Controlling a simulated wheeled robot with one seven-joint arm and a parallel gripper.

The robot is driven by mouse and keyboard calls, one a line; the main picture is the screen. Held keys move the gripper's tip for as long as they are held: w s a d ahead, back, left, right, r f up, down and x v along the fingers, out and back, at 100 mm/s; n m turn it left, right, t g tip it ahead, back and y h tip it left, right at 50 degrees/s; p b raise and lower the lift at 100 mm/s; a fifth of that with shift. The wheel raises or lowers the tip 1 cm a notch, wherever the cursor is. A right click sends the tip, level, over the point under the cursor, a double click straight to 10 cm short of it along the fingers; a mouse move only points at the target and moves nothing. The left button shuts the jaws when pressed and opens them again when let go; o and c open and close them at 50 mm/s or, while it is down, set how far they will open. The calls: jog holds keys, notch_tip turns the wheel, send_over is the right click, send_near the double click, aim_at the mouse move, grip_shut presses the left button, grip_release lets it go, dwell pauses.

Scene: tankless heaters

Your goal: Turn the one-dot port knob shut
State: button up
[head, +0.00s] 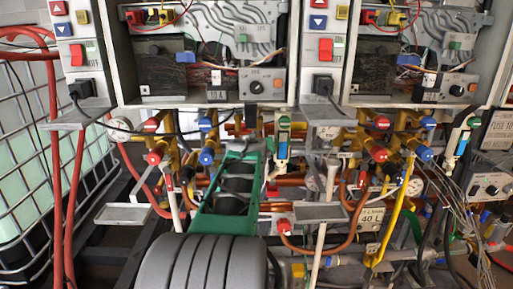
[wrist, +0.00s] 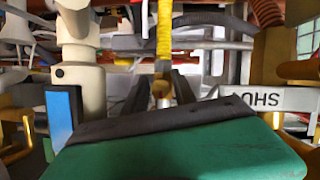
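Several round red and blue knobs sit on brass pipes below the two heaters, among them a red one (head: 156,156) and a blue one (head: 207,157) at the left. Dot marks are too small to read, so I cannot tell which is the one-dot port knob. My gripper (head: 240,148) reaches up among the pipes below the left heater, just right of the blue knob. In the wrist view its two dark fingers (wrist: 160,92) stand apart. A small brass-coloured part (wrist: 161,90) shows between or behind them; contact cannot be told.
A white tag with upside-down lettering (wrist: 268,99) is close at the right. A pale valve body (wrist: 80,70) with a blue part (wrist: 63,112) is close at the left. Grey shelves (head: 124,213) and a wire cage (head: 40,150) stand left. Pipes and hoses crowd the area.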

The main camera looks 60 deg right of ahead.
jog(key=v, duration=0.7)
jog(key=shift+s+a+b, duration=0.2)
jog(key=shift+a+b, duration=0.15)
jog(key=shift+b, duration=0.05)
jog(key=shift+r, duration=0.15)
